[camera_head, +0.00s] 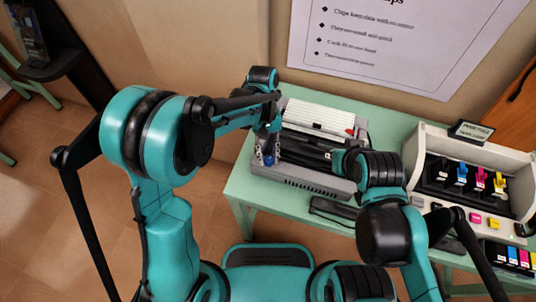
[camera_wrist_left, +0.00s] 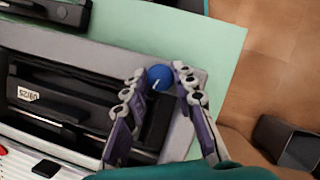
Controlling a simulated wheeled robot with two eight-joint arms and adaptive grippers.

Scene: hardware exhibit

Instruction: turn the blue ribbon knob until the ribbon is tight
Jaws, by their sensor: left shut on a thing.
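The blue ribbon knob (camera_wrist_left: 160,77) sits at the corner of the grey printer (camera_wrist_left: 205,62) in the left wrist view. A thin white mark shows on its face. My left gripper (camera_wrist_left: 161,72) has one finger on each side of the knob and is shut on it. In the head view the knob (camera_head: 268,160) shows below my left gripper (camera_head: 267,150), at the printer's left end. The ribbon's tightness cannot be made out. My right arm reaches over the printer's right end; its gripper (camera_head: 342,158) is mostly hidden by its own wrist, so its fingers cannot be judged.
The printer (camera_head: 305,179) stands on a pale green table (camera_head: 243,190). To the right is a white-framed unit (camera_head: 417,150) with several coloured cartridges and a small sign (camera_head: 472,131). A dark flat item (camera_head: 330,210) lies in front of the printer. A poster hangs behind.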

